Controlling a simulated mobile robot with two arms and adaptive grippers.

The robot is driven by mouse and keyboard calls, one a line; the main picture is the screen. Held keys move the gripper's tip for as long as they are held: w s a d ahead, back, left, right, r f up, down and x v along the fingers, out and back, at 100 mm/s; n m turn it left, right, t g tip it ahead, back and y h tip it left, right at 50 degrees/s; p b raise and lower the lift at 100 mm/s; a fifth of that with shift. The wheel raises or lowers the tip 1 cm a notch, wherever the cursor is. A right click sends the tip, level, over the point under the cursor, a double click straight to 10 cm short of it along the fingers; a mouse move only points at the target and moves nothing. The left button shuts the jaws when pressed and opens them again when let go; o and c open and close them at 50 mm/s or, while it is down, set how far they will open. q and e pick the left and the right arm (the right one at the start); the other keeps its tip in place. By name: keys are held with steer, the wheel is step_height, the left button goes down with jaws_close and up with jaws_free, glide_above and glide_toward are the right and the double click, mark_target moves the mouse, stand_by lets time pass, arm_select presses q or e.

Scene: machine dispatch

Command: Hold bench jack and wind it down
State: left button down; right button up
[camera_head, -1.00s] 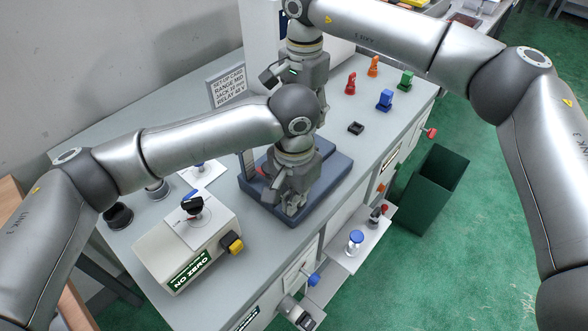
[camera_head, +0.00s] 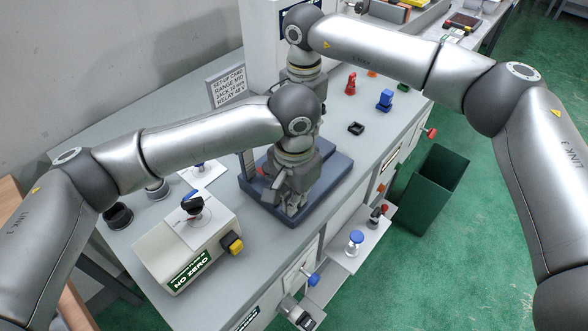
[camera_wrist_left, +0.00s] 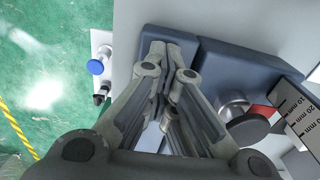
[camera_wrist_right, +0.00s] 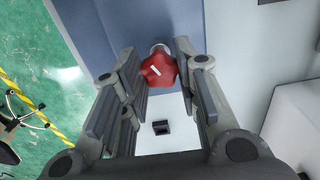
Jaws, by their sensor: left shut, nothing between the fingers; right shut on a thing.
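The bench jack (camera_head: 325,185) is a dark blue-grey slab on the bench, with a millimetre scale (camera_wrist_left: 298,112) and a red pointer (camera_wrist_left: 263,111) at its side. My left gripper (camera_head: 291,207) is shut and empty, pointing down over the jack's near part; it also shows in the left wrist view (camera_wrist_left: 168,62). I cannot tell whether its tips touch the jack. My right gripper (camera_wrist_right: 157,62) is shut on a red star-shaped knob (camera_wrist_right: 158,74) at the jack's edge. In the head view the right gripper and the knob are hidden behind my left arm.
A set-up card (camera_head: 228,87) stands behind the jack. A cream box with a dial (camera_head: 180,245) is to its left. Red (camera_head: 350,84) and blue (camera_head: 384,100) pieces stand to the right. A small shelf (camera_head: 343,255) juts out in front; a green bin (camera_head: 428,190) stands on the floor.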

arm_select(q)
steer(key=shift+s+a+f, duration=0.1)
steer(key=shift+f, duration=0.3)
arm_select(e)
steer(key=shift+f, duration=0.1)
steer(key=n, duration=0.5)
steer(key=o, duration=1)
steer(key=shift+s+d, duration=0.1)
steer(key=shift+r, duration=2.05)
arm_select(q)
steer(key=shift+r, duration=0.1)
